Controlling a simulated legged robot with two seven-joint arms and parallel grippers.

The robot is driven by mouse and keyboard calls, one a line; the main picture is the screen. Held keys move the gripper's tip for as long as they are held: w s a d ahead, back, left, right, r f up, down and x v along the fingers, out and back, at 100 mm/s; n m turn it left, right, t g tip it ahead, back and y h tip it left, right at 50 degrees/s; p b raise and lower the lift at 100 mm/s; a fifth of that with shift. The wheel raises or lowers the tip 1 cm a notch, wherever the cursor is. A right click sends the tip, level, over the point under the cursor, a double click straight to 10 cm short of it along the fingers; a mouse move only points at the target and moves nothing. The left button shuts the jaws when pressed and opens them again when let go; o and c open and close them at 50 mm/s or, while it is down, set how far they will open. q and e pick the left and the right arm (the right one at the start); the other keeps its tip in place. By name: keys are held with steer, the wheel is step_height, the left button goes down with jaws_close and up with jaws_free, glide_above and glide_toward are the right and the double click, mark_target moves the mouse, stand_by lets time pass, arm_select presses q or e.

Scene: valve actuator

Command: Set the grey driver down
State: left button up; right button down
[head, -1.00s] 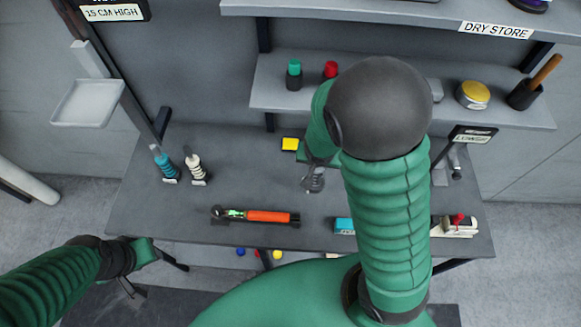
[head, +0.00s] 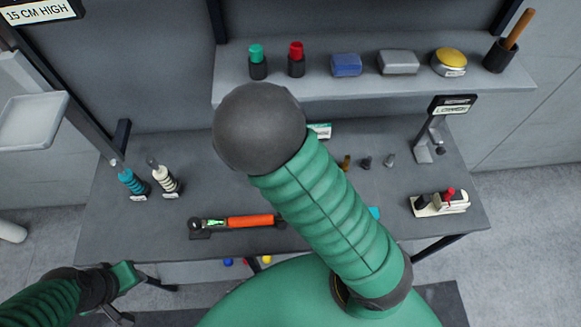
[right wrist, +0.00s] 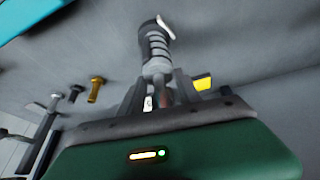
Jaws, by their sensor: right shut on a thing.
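The grey driver (right wrist: 157,48), with a ribbed grey handle, shows in the right wrist view, extending out beyond my right gripper (right wrist: 158,94). The right gripper is shut on it, over the grey table surface. I cannot tell whether the driver touches the table. In the head view my right arm hides both the driver and the right gripper. My left gripper (head: 122,312) is low at the left in the head view, off the table's front edge; its jaw opening is unclear.
A teal driver (head: 132,182) and a white driver (head: 165,179) stand at the table's left. An orange-handled tool (head: 250,221) lies near the front. Several bolts (head: 366,162) stand right of my arm. A yellow block (right wrist: 202,82) is near the right gripper. A shelf (head: 375,92) overhangs behind.

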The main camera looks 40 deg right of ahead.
steer(key=shift+s+d, duration=0.2)
steer(key=c, duration=1.1)
jaws_free()
steer(key=shift+c, duration=0.2)
steer(key=shift+o, duration=1.5)
steer(key=shift+w+a, duration=0.15)
steer(key=shift+a, duration=0.05)
